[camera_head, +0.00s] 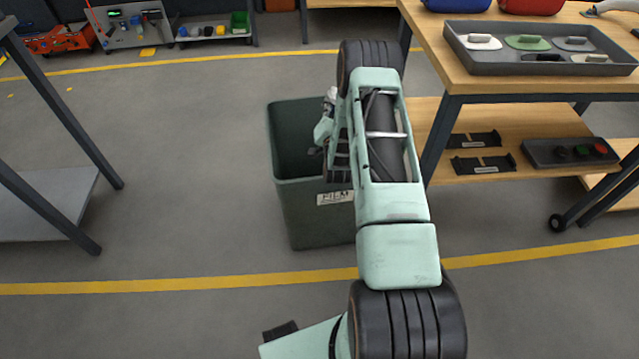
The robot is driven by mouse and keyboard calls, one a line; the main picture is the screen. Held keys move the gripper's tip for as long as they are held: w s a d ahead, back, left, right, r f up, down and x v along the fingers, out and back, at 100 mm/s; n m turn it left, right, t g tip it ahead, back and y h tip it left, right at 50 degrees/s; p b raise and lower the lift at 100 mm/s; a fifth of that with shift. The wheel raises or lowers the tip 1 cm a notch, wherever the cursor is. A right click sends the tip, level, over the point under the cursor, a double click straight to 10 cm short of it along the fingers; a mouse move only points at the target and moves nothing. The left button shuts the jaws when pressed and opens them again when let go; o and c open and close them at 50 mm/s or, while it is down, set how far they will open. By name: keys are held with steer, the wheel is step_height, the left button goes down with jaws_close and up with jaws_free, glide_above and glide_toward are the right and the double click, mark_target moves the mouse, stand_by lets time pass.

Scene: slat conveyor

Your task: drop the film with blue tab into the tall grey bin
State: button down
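A tall dark grey-green bin (304,215) stands on the floor in the middle of the camera_head view, with a white label on its front. My arm reaches over its right side and hides part of its rim and inside. My gripper (318,150) is at the left of the arm's far end, over the bin's opening as seen from here. It is small and mostly hidden by the arm, so its fingers cannot be made out. I see no film with a blue tab, in the gripper or elsewhere.
A wooden workbench (430,60) stands close to the bin's right, carrying a grey tray (462,62) of several flat pieces. Its lower shelf holds dark parts. A metal-legged table (50,195) is at left. Floor between that table and the bin is clear.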

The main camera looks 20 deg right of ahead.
mark_target(331, 97)
step_height(331, 97, down, 6)
steer(key=b, duration=0.3)
steer(key=shift+f, duration=0.1)
steer(key=c, duration=2.1)
jaws_free()
step_height(331, 97, up, 10)
steer(key=shift+r, duration=0.1)
